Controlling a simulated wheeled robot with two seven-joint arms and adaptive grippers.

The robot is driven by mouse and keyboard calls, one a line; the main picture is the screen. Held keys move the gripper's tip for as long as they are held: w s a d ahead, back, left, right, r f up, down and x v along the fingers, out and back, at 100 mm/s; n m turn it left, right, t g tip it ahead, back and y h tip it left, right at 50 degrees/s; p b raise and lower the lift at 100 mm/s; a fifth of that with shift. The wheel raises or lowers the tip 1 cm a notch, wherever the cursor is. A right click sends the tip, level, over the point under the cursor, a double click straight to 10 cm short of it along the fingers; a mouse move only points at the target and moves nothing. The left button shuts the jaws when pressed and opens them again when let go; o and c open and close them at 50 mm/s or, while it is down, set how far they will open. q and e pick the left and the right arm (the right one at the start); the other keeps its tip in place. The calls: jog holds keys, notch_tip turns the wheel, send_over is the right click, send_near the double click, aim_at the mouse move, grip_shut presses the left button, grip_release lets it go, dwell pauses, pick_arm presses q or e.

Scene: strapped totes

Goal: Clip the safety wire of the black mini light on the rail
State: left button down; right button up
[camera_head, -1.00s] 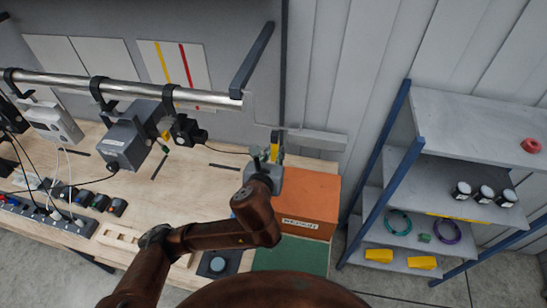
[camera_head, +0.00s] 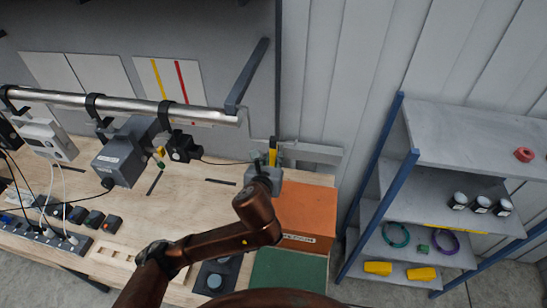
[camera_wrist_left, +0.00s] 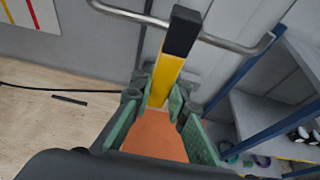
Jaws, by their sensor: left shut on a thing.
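The black mini light (camera_head: 184,147) hangs by a clamp from the metal rail (camera_head: 120,105), near its right end. Its thin black safety wire (camera_head: 222,163) runs right, slack, to my left gripper (camera_head: 262,170). In the left wrist view the wire (camera_wrist_left: 60,88) ends at the left one of the green-padded fingers (camera_wrist_left: 154,108). My left gripper is shut on the wire's end, right of the rail and below its height in the picture. My right gripper is not visible.
An orange box (camera_head: 306,212) stands at the workbench's right end. A blue-posted shelf (camera_head: 440,185) is at right. A metal bar (camera_wrist_left: 225,45) crosses behind the fingertips.

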pick_arm(q)
jog(key=c, duration=1.8)
grip_release()
